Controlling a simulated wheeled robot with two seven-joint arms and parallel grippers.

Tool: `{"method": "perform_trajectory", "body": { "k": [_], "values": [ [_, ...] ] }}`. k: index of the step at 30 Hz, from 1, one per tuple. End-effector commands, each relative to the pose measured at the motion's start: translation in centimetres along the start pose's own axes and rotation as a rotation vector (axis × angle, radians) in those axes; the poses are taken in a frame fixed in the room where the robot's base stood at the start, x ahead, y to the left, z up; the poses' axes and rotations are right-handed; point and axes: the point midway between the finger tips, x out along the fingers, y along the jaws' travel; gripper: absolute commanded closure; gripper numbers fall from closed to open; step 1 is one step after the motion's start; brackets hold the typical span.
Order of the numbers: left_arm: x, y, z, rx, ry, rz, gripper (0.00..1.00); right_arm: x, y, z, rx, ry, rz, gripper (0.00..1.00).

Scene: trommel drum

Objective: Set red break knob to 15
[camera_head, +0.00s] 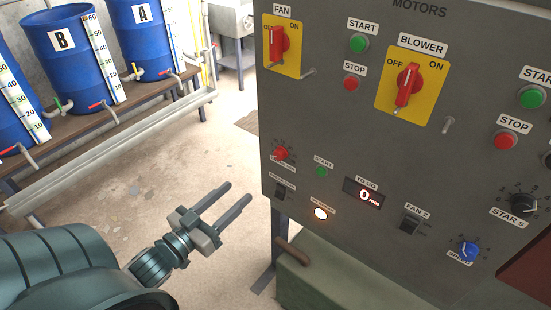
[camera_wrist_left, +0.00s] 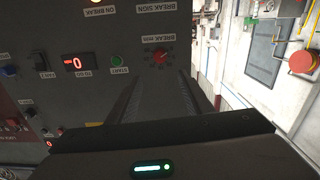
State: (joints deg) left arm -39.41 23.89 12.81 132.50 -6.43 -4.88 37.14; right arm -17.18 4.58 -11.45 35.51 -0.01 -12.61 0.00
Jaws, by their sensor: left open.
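The small red break knob (camera_head: 281,153) is on the lower left of the grey control panel, with a dial scale around it. It also shows in the left wrist view (camera_wrist_left: 160,54), upside down, with the label "BREAK min" beside it. A lit display (camera_head: 364,194) to its right reads 0. My left gripper (camera_head: 238,191) is open and empty, in the air left of the panel and below the knob's height, apart from it. In the left wrist view its fingers point toward the panel near the knob. The knob's exact pointer setting is too small to read. My right gripper is not in view.
Large red fan (camera_head: 279,42) and blower (camera_head: 408,84) switches stick out above. Blue barrels (camera_head: 66,52) stand at the left. The floor between is clear.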

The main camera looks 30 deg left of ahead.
Motion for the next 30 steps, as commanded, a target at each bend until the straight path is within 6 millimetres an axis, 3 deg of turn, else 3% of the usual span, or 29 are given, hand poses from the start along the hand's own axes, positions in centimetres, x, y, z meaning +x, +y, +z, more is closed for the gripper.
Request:
{"method": "perform_trajectory", "body": {
  "k": [11,30],
  "values": [
    [3.2,0.0,-0.2,0.0,0.001,0.0,0.54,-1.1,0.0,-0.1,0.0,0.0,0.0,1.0],
    [12.7,0.0,-0.3,0.0,0.001,0.0,0.54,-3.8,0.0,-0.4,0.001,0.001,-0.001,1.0]
  ]
}}
